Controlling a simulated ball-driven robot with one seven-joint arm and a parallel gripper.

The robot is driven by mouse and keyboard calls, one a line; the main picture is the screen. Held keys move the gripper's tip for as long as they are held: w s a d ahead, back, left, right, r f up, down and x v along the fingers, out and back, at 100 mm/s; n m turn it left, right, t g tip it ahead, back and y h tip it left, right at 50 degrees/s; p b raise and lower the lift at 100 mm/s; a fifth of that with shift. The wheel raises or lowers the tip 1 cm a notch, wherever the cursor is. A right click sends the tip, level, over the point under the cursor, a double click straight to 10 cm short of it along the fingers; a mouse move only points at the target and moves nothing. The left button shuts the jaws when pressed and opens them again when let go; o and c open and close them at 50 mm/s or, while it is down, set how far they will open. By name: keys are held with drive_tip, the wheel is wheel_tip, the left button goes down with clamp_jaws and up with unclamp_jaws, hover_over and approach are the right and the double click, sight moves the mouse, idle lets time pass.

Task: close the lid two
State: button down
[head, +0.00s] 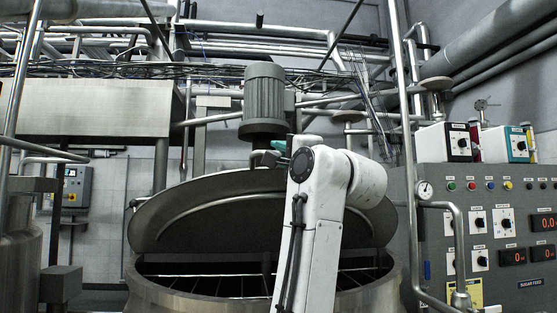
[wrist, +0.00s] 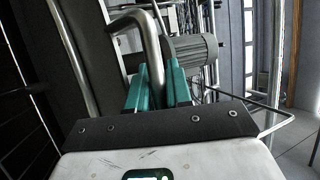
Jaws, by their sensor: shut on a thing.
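A large round steel lid (head: 190,210) stands tilted open over the wide mixer vessel (head: 190,300), hinged side out of clear view. My white arm covers part of the lid and vessel. My gripper (head: 280,147) is at the lid's upper edge, mostly hidden behind my arm. In the wrist view, the teal fingers of my gripper (wrist: 154,85) are shut on a bent metal handle (wrist: 152,45), which runs up between them. The dark face of the lid (wrist: 60,55) fills the left of that view.
A grey motor (head: 264,100) stands just above and behind the lid; it also shows in the wrist view (wrist: 190,50). A control panel (head: 490,230) and a bent pipe (head: 458,235) stand close on the right. Pipes and cables cross overhead.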

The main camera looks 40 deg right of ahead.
drive_tip(key=s+a+f+n+t+y+b, duration=0.1)
drive_tip(key=s+f+n+t+b, duration=0.1)
drive_tip(key=f+b, duration=0.6)
drive_tip(key=s+a+f+n+t+y+b, duration=0.2)
drive_tip(key=s+f+b, duration=0.1)
drive_tip(key=f+b, duration=0.4)
drive_tip(key=s+a+f+n+t+y+b, duration=0.2)
drive_tip(key=f+b, duration=0.6)
drive_tip(key=f, duration=0.4)
drive_tip(key=shift+s+f+n+b, duration=0.15)
drive_tip(key=shift+s+n+b, duration=0.15)
drive_tip(key=shift+n, duration=0.2)
drive_tip(key=shift+w+f, duration=0.1)
drive_tip(key=c, duration=1.3)
unclamp_jaws()
drive_tip(key=shift+d, duration=0.1)
drive_tip(key=shift+c, duration=0.2)
drive_tip(key=shift+o, duration=1)
